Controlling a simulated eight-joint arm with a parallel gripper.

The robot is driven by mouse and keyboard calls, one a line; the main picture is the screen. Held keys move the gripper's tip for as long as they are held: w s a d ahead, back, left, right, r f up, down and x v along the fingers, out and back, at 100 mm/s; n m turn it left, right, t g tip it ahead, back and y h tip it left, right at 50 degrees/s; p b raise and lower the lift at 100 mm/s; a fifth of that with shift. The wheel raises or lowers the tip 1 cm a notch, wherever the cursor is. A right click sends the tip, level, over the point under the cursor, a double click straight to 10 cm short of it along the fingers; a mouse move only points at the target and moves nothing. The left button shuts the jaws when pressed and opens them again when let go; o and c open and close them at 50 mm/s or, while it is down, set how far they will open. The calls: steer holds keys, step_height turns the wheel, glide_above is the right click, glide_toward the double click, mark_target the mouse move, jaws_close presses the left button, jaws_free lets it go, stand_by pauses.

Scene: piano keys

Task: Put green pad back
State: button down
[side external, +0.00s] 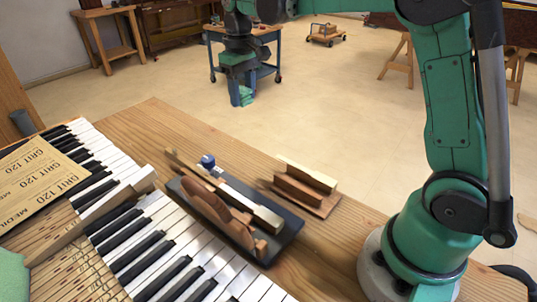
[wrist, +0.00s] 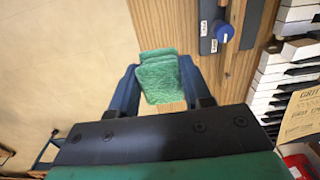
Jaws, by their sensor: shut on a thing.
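My gripper (wrist: 158,85) has blue fingers shut on a green pad (wrist: 160,82), a fuzzy piece that looks layered or doubled in the wrist view. The pad hangs between the fingertips, with bare floor and the edge of the wooden bench behind it. In the side view my gripper (side external: 241,95) is small and far back, beyond the bench's far edge in the picture, with a bit of green (side external: 246,97) at its tip. Another green piece (side external: 12,275) shows at the lower left corner of the side view, partly cut off.
The wooden bench (side external: 150,118) carries piano keys (side external: 150,245), a dark tray (side external: 285,235) with a wooden key mechanism and blue knob (side external: 208,161), a stepped wooden block (side external: 305,187), and sandpaper sheets (side external: 40,172). Bare wood lies around the block.

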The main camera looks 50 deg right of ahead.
mark_target(243, 106)
step_height(243, 106, down, 15)
steer(key=shift+f, duration=0.1)
stand_by(0.4)
steer(key=shift+c, duration=1.9)
jaws_free()
steer(key=shift+f, duration=0.1)
step_height(243, 106, up, 12)
steer(key=shift+r, duration=0.1)
steer(key=s+a+t, duration=0.3)
steer(key=s, duration=0.3)
steer(key=s+a+r+t, duration=0.1)
steer(key=s+a+t, duration=0.1)
steer(key=s+t, duration=0.2)
steer(key=shift+s+a+r, duration=0.25)
steer(key=shift+s+a, duration=0.15)
steer(key=shift+s, duration=1.05)
